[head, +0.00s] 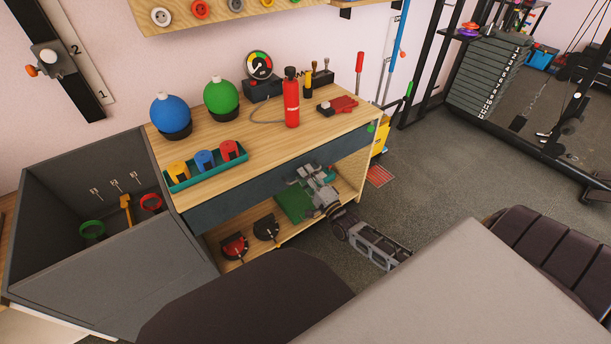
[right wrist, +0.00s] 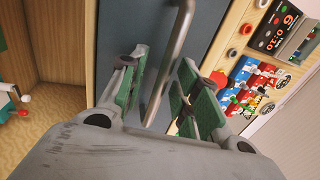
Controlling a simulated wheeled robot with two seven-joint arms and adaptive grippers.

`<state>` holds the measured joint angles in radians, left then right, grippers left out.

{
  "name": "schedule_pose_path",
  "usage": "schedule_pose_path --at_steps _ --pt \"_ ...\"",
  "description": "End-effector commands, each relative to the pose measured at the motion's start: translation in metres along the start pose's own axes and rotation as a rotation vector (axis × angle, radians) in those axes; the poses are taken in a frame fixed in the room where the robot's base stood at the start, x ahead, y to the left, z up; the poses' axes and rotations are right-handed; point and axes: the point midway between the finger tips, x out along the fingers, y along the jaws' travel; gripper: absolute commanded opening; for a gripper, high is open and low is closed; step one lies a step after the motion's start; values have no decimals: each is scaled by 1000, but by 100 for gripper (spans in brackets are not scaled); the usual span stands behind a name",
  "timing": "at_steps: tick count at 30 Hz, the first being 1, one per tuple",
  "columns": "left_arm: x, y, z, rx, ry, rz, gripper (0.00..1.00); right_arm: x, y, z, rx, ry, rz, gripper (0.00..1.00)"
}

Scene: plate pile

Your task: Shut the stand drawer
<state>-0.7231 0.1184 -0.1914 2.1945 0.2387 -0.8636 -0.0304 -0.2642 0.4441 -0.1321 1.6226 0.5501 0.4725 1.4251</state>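The wooden stand (head: 262,146) has a drawer with a dark blue-grey front (head: 232,196) below its top. The front looks close to the stand's edge; I cannot tell how far out the drawer is. My right gripper (head: 304,174) is in front of the drawer's right part. In the right wrist view the drawer front (right wrist: 118,22) has a grey bar handle (right wrist: 180,35). The green-padded fingers of my right gripper (right wrist: 160,90) are apart, with the handle showing between them; contact is not clear. My left gripper is not in view.
The stand's top holds a red extinguisher-like bottle (head: 291,100), a blue ball (head: 170,113), a green ball (head: 221,95) and a teal tray (head: 178,187) of colored pieces. A grey bin (head: 160,262) stands at the left. Open floor (head: 440,165) lies to the right.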

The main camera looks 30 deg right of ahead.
Motion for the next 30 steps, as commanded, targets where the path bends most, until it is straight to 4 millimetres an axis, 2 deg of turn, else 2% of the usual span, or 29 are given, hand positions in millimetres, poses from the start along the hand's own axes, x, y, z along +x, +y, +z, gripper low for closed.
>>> schedule_pose_path --at_steps 8,30 --pt "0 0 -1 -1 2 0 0 -20 0 0 0 -1 2 32" --pt "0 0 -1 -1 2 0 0 -92 1 0 0 0 2 32"
